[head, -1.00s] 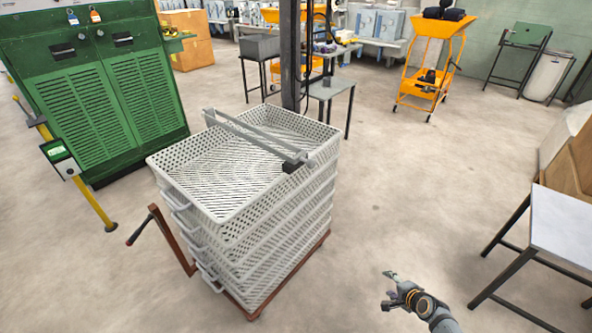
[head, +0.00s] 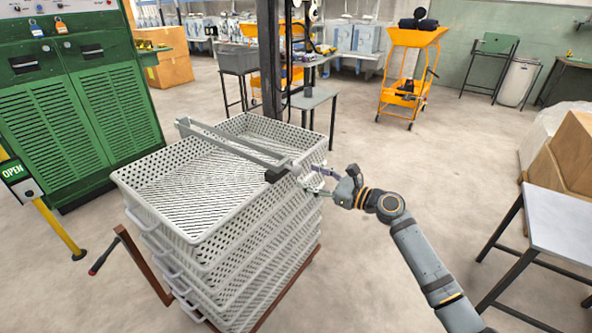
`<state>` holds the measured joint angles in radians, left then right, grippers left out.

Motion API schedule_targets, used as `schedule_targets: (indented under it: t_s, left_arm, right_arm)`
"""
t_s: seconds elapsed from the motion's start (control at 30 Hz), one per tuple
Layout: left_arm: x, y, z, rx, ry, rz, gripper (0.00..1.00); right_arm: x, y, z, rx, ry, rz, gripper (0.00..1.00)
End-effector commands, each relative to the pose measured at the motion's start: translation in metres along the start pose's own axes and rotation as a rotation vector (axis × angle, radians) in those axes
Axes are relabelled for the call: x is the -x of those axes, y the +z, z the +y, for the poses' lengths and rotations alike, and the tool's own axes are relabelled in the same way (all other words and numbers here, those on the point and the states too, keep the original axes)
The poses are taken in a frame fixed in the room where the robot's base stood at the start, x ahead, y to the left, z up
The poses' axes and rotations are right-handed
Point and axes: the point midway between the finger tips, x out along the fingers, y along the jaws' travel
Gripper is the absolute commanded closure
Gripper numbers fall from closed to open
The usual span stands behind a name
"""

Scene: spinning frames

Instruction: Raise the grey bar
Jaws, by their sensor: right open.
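The grey bar (head: 232,145) lies across the top of a stack of white perforated crates (head: 150,200). It runs from the back left rim to the right rim, where a dark block (head: 277,174) sits near its end. My right gripper (head: 312,180) is open beside the right rim of the top crate, close to the bar's right end. Whether its fingers touch the bar or crate is unclear. My left gripper is not in view.
The crates stand on a red-brown trolley (head: 140,262) with a handle at left. A green cabinet (head: 75,120) and a yellow post (head: 60,228) stand at left. A dark column (head: 269,60) rises behind the crates. A white-topped table (head: 570,218) is at right. Floor between is clear.

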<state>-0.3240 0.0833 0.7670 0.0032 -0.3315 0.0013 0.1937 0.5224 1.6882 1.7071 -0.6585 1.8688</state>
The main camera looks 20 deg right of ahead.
Motion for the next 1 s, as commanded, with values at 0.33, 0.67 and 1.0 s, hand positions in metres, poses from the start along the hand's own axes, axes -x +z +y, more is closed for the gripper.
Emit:
schedule_targets:
  t_s: [0.33, 0.67, 1.0]
  left_arm:
    - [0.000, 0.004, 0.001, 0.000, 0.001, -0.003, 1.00]
    - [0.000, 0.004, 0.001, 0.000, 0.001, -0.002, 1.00]
    - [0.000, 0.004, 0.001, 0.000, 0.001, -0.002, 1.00]
  right_arm:
    - [-0.053, 0.000, 0.000, 0.000, 0.000, 0.001, 0.43]
    - [-0.056, -0.001, 0.000, 0.001, 0.001, 0.001, 0.47]
    - [-0.055, -0.001, 0.000, 0.001, 0.000, 0.002, 0.93]
